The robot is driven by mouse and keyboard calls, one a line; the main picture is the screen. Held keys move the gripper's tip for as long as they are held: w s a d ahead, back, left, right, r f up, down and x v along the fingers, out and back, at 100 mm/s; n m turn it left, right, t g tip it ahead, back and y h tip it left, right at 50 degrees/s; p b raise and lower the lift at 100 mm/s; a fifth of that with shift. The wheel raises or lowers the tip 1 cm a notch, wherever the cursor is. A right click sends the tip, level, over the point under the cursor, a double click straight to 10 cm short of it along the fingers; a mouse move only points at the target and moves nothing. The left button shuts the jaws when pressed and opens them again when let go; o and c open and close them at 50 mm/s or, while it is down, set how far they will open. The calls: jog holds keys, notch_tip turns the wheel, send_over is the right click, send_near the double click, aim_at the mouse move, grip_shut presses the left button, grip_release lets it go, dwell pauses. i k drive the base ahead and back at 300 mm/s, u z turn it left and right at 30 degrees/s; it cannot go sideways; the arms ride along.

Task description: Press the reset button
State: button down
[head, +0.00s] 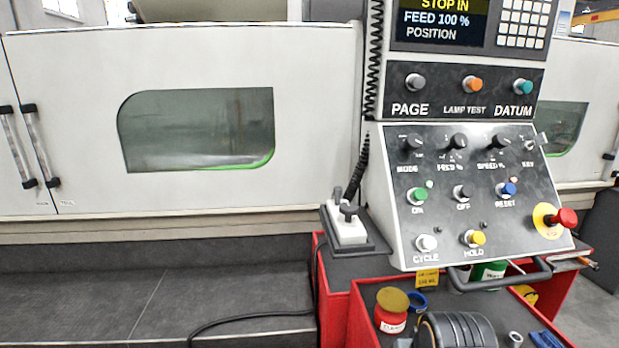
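The reset button (509,189) is a blue round push button on the sloped black face of the control panel (470,219), above the label RESET. It is at the right end of the row with the green ON button (419,195) and the black OFF button (462,192). Nothing covers it. No gripper fingers show in the head view, so my gripper's opening and any hold cannot be seen.
A red emergency stop (563,218) juts out at the panel's lower right. A yellow HOLD button (475,238) sits below RESET. A handle bar (500,281) runs under the panel. A red cart (363,325) holds jars. A dark ribbed shape rises at the bottom edge.

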aim_at(509, 188)
jog(key=u, duration=0.3)
jog(key=k, duration=0.6)
jog(key=z, duration=1.15)
jog(key=i, duration=0.5)
jog(key=u, duration=0.1)
